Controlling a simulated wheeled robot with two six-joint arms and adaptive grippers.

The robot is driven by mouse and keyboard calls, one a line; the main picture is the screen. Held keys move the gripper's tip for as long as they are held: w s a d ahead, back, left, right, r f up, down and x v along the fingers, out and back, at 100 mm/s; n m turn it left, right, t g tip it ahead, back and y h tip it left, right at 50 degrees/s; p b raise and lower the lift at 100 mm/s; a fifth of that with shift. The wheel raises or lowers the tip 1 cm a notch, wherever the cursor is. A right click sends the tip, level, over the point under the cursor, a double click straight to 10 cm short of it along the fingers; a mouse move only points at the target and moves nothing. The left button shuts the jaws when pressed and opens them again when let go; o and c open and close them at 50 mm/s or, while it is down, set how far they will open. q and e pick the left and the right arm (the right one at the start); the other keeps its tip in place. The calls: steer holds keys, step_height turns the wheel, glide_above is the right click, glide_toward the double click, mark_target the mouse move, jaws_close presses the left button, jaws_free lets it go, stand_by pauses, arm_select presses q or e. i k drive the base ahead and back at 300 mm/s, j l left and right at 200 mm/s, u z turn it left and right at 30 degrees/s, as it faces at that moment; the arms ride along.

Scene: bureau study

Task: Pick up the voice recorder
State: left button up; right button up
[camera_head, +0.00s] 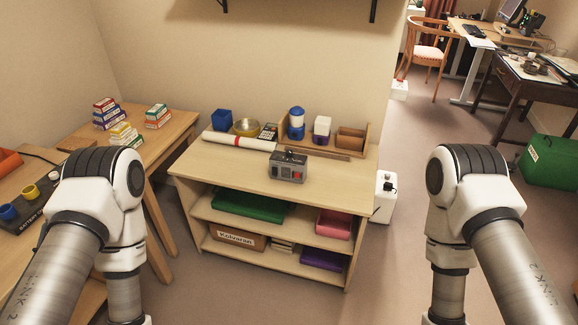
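A grey box-shaped device with a dark top and a small red mark, which looks like the voice recorder (288,170), stands near the front edge of the wooden shelf unit's top (235,163). Nothing is touching it from my side. My two arms come in from the left and right lower corners and bend downward, one on each side of the shelf unit. Both grippers are out of the picture below.
A table with stacked boxes (185,121) stands left. Open floor (398,215) lies right, with a green box (550,163) beyond.

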mark_target(287, 167)
steer(key=i+l+u, duration=0.1)
steer(key=i+l, duration=1.15)
steer(key=i, duration=0.1)
